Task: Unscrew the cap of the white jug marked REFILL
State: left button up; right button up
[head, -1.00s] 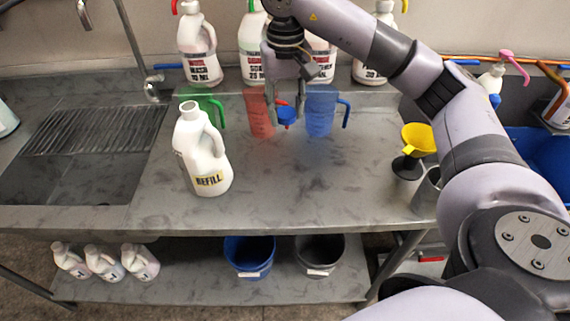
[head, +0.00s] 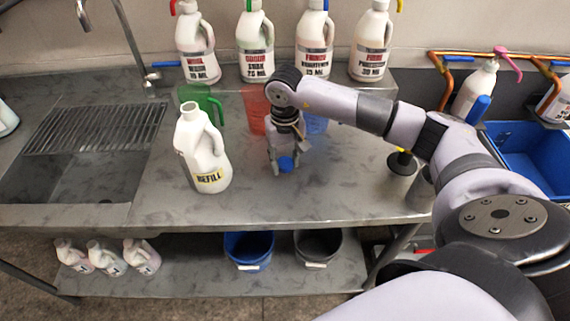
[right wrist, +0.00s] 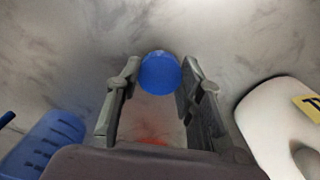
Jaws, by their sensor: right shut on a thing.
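The white jug marked REFILL (head: 205,160) stands upright on the steel bench, left of my right gripper. Its neck looks bare and white on top. It also shows at the right edge of the wrist view (right wrist: 280,118). My right gripper (head: 284,167) points down over the bench, apart from the jug. It is shut on a round blue cap (head: 286,163), which sits between the fingertips in the wrist view (right wrist: 160,72). I cannot tell whether the cap touches the bench. My left gripper is not in view.
Green (head: 205,101), red (head: 253,108) and blue (head: 316,124) pitchers stand behind, the last two partly hidden by my arm. Labelled jugs (head: 255,48) line the back shelf. A sink (head: 70,150) is at left. The front middle of the bench is clear.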

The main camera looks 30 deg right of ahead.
aim_at(285, 163)
notch_tip(285, 163, down, 3)
jog(key=shift+r+p, duration=0.2)
jog(key=shift+p, duration=0.1)
jog(key=shift+f, duration=0.2)
jog(key=shift+f+b, duration=0.2)
jog(key=shift+b, duration=0.15)
jog(key=o, duration=1.3)
jog(key=shift+r, duration=0.1)
jog(key=shift+r+p, duration=0.2)
jog(key=shift+p, duration=0.15)
jog(key=shift+r, duration=0.25)
notch_tip(285, 163, up, 12)
jog(key=b, duration=0.2)
jog(key=shift+f+b, duration=0.25)
jog(key=shift+b, duration=0.15)
